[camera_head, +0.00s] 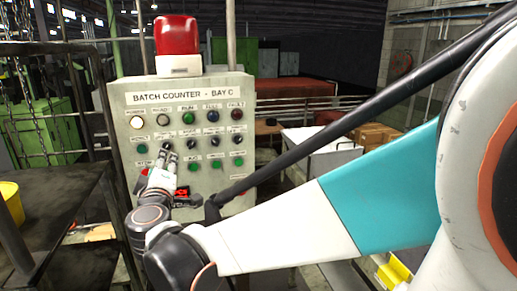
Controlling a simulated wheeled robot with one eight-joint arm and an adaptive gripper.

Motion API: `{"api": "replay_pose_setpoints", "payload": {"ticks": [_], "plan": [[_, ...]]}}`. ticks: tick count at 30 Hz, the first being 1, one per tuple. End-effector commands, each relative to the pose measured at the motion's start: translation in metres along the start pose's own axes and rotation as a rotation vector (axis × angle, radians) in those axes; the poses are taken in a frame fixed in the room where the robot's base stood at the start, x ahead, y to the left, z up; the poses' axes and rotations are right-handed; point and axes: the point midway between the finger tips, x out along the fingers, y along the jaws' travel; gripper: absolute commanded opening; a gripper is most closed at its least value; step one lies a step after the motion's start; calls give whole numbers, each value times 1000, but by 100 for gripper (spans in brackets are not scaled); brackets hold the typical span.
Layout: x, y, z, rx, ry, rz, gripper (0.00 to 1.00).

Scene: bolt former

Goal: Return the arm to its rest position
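My arm (285,228) reaches from the right edge across the front of a grey control panel (217,190) labelled "BATCH COUNTER - BAY C". My gripper (167,158) is at the panel's left middle, in front of the lower rows of controls. Its fingers point up toward the panel face. I cannot tell whether the fingertips touch a control or whether they are open or shut. The gripper and wrist hide part of the lower left controls. A red part (181,192) shows beside the wrist.
A red beacon (176,36) stands on top of the panel. A dark table (60,190) with a yellow bucket (11,203) is at left. Chains and posts stand behind it. Cardboard boxes (376,135) are at right behind my arm. A yellow object (394,272) is low at right.

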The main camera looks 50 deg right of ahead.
Motion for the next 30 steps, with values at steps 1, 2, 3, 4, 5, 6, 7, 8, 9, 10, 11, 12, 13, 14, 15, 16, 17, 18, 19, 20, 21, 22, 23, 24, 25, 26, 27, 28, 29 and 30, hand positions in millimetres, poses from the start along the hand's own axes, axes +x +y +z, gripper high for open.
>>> {"api": "replay_pose_setpoints", "payload": {"ticks": [1, 2, 3, 4, 5, 6, 7, 8, 9, 10, 11, 12, 13, 14, 15, 16, 17, 18, 19, 20, 21, 22, 23, 24, 25, 26, 27, 28, 29, 30], "plan": [[-4, 0, 1, 0, 1, 0, 43], [-4, 0, 1, 0, 1, 0, 43], [-4, 0, 1, 0, 1, 0, 43], [-4, 0, 1, 0, 0, 0, 43], [-4, 0, 1, 0, 0, 0, 43], [-4, 0, 1, 0, 0, 0, 43], [-4, 0, 1, 0, 0, 0, 43], [-4, 0, 1, 0, 0, 0, 43], [-4, 0, 1, 0, 0, 0, 43], [-4, 0, 1, 0, 0, 0, 43], [-4, 0, 2, 1, -1, -1, 43], [-5, -2, 4, 6, -6, -5, 43], [-6, -4, 7, 12, -12, -10, 43], [-8, -7, 12, 19, -21, -16, 43], [-11, -13, 20, 36, -39, -30, 43], [-14, -19, 28, 53, -56, -45, 43], [-18, -26, 37, 71, -76, -62, 43], [-24, -38, 51, 102, -107, -91, 43], [-29, -48, 62, 126, -133, -116, 43], [-35, -58, 74, 152, -160, -144, 43], [-44, -73, 89, 186, -197, -183, 43], [-52, -85, 100, 212, -224, -215, 43], [-60, -96, 110, 237, -251, -247, 43], [-71, -112, 123, 271, -285, -292, 43], [-80, -125, 132, 296, -309, -327, 43], [-89, -137, 141, 320, -333, -363, 43], [-102, -154, 151, 352, -363, -412, 43], [-112, -167, 159, 376, -385, -450, 43], [-122, -180, 166, 401, -404, -489, 43], [-137, -197, 174, 432, -431, -543, 43]]}}
